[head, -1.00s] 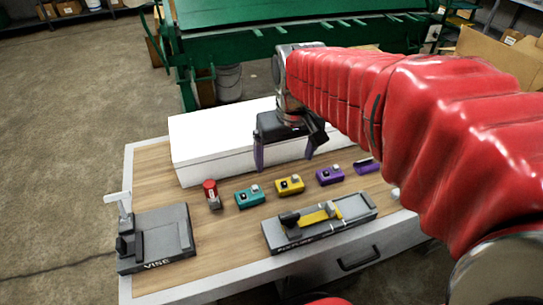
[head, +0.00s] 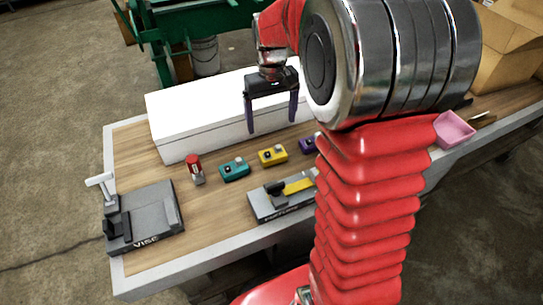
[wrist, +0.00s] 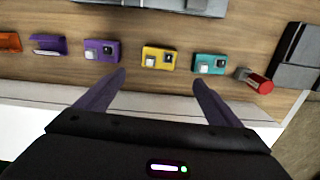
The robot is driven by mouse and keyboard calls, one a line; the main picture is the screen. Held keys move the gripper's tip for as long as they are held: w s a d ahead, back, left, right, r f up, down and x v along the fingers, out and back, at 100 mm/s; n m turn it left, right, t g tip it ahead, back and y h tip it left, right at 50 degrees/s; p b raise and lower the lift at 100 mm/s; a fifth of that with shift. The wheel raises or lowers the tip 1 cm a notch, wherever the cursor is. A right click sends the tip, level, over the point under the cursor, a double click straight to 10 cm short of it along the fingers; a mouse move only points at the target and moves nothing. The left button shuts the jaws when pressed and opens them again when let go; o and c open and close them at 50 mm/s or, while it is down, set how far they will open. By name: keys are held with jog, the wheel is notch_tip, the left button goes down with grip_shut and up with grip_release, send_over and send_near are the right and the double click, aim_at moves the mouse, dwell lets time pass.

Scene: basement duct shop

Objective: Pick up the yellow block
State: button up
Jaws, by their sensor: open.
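The yellow block (head: 272,155) lies on the wooden bench top, between a teal block (head: 235,169) and a purple block (head: 308,143). It has a dark square and a light knob on top. In the wrist view the yellow block (wrist: 159,58) sits ahead of and roughly between my fingertips. My gripper (head: 272,127) is open and empty, fingers pointing down, above the bench near the white box; its purple fingers also show in the wrist view (wrist: 158,78). The gripper is apart from the block.
A white box (head: 200,125) stands behind the blocks. A red cylinder part (head: 194,166) lies left of the teal block. A grey vise (head: 145,215) and a fixture (head: 270,202) stand in front. A pink tray (head: 454,130) is at right. Part of the purple block is hidden by my arm.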

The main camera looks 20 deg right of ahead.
send_over(273, 153)
jog(key=shift+w+a+f, duration=0.1)
jog(key=shift+f, duration=2.05)
jog(key=shift+a+f, duration=0.1)
jog(key=shift+f, duration=2.05)
jog(key=shift+d+f, duration=0.15)
jog(key=shift+f, duration=2.45)
jog(key=c, duration=1.5)
jog(key=shift+o, duration=0.2)
jog(key=shift+r, duration=0.15)
notch_tip(273, 153, up, 10)
